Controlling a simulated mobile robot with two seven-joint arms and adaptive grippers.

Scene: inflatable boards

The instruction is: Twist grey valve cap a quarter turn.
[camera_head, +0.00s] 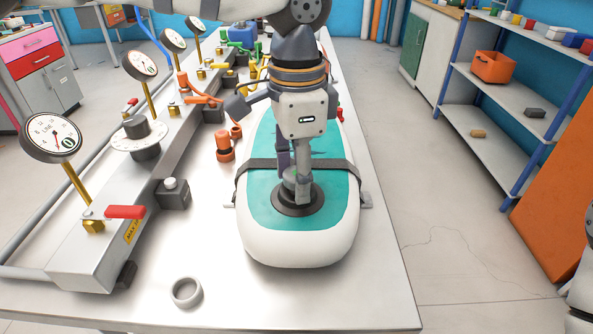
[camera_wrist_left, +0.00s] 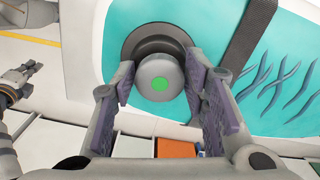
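The grey valve cap (camera_wrist_left: 160,77), round with a green dot on top, sits in a dark ring (camera_wrist_left: 135,40) on the teal and white inflatable board (camera_head: 252,232). My left gripper (camera_head: 297,190) points straight down over the ring in the head view and largely hides the cap. In the left wrist view its two purple-padded fingers (camera_wrist_left: 160,68) stand open on either side of the cap, very close to its sides; firm contact does not show. My right gripper (camera_wrist_left: 33,80) shows small at the left of the left wrist view, with its fingers apart and empty.
A dark strap (camera_head: 262,163) crosses the board. Left of it a metal manifold (camera_head: 85,250) carries several gauges and a red-handled valve (camera_head: 125,212). A loose grey ring (camera_head: 187,292) lies on the table's front. A shelf (camera_head: 500,130) stands to the right across open floor.

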